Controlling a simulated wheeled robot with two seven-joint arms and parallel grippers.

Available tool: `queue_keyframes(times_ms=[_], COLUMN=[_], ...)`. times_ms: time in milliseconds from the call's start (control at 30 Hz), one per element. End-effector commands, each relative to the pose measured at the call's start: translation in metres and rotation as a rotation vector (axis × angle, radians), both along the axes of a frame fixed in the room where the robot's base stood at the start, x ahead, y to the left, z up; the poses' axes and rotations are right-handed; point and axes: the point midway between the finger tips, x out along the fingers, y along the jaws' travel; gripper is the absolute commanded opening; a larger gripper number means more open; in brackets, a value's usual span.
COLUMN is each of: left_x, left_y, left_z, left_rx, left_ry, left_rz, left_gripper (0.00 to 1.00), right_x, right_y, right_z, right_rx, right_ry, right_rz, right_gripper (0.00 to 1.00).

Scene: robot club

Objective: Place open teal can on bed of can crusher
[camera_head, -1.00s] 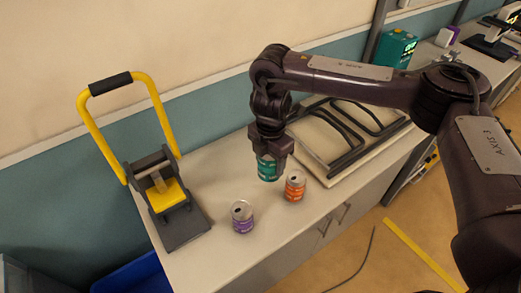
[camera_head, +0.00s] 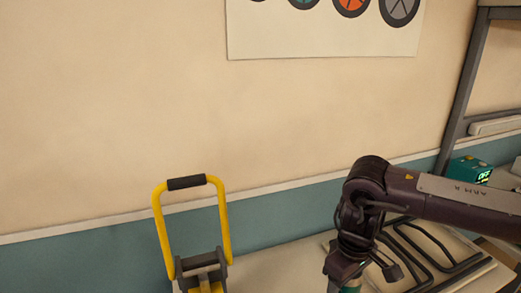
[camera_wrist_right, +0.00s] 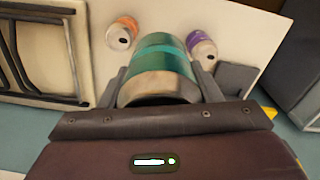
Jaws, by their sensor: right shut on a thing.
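The teal can (camera_wrist_right: 165,65) is held between the fingers of my right gripper (camera_wrist_right: 160,85) in the right wrist view. In the head view only a sliver of the can (camera_head: 350,289) shows at the bottom edge, below the right gripper (camera_head: 347,270). The can crusher (camera_head: 205,272), with its yellow handle raised, stands to the left of my right gripper. Its bed is cut off below the head view; a dark grey flat part (camera_wrist_right: 238,78) shows at the right of the wrist view. My left gripper is not in view.
An orange can (camera_wrist_right: 122,33) and a purple can (camera_wrist_right: 201,48) stand on the light bench (camera_wrist_right: 165,15). A teal box with a lit display (camera_head: 468,170) stands farther right.

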Motion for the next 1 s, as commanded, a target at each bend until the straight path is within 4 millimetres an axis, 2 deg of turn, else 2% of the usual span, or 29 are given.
queue_keyframes(times_ms=[200,400,1000], left_x=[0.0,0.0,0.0], left_y=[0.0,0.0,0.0], left_z=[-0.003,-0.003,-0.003], left_rx=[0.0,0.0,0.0], left_ry=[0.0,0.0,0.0], left_rz=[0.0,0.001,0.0], left_gripper=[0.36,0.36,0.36], right_x=[-0.011,-0.017,-0.018], right_y=[-0.008,-0.011,-0.011], right_z=[0.009,0.013,0.014], right_rx=[0.002,0.003,0.003], right_ry=[0.002,0.006,0.006], right_rz=[-0.381,-0.568,-0.605], right_gripper=[0.36,0.36,0.36])
